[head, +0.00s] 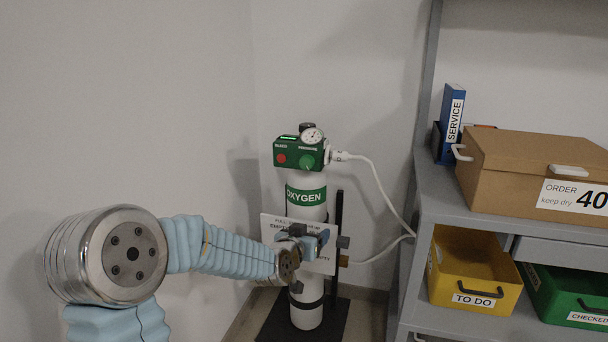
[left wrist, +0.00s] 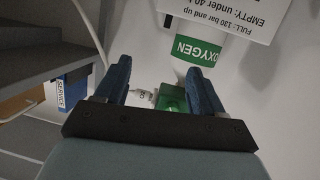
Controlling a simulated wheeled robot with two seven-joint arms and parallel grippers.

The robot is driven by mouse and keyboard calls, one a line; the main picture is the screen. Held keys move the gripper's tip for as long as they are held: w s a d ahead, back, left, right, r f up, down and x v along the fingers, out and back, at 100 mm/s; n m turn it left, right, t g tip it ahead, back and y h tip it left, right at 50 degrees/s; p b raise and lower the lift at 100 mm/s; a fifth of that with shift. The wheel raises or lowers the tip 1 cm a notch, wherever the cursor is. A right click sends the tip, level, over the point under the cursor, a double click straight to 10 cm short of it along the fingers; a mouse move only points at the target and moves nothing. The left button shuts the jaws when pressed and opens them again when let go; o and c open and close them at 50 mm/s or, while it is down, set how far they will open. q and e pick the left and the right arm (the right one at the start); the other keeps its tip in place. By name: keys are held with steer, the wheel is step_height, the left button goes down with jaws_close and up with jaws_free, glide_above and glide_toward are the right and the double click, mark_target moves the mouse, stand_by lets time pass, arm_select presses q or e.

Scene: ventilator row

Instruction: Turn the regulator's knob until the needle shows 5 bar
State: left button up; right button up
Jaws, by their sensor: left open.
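The green regulator (head: 288,146) sits on top of a white oxygen cylinder (head: 305,222) with a green band. Its front carries a red button (head: 281,158) at left and a green knob (head: 307,165) under the word PRESSURE. A round white gauge (head: 312,136) stands on top; its needle is too small to read. My left gripper (head: 318,241) is open in front of the cylinder, below the regulator and apart from the knob. In the left wrist view, the green regulator (left wrist: 172,98) shows upside down between the open fingers (left wrist: 160,78). My right gripper is not in view.
A white sign (head: 271,227) hangs on the cylinder, partly behind my gripper. A white hose (head: 375,180) runs from the regulator toward the grey shelf (head: 440,200) at right. The shelf holds a cardboard box (head: 510,155), a yellow bin (head: 470,265) and a green bin (head: 565,300).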

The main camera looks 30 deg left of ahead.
mark_target(305, 165)
arm_select(q)
steer(key=s+a+r+t+y, duration=0.1)
steer(key=a+r+t+y, duration=0.35)
steer(key=r, duration=0.85)
steer(key=shift+n+g+h, duration=0.3)
steer(key=shift+g+h, duration=0.65)
steer(key=p+x, duration=0.1)
steer(key=x, duration=0.7)
steer(key=p+x, duration=0.1)
steer(key=x, duration=0.4)
steer(key=shift+s+a+f+p, duration=0.1)
steer(key=shift+a+f+p, duration=0.2)
steer(key=shift+a+f, duration=0.1)
steer(key=shift+c, duration=0.4)
steer(key=c, duration=1)
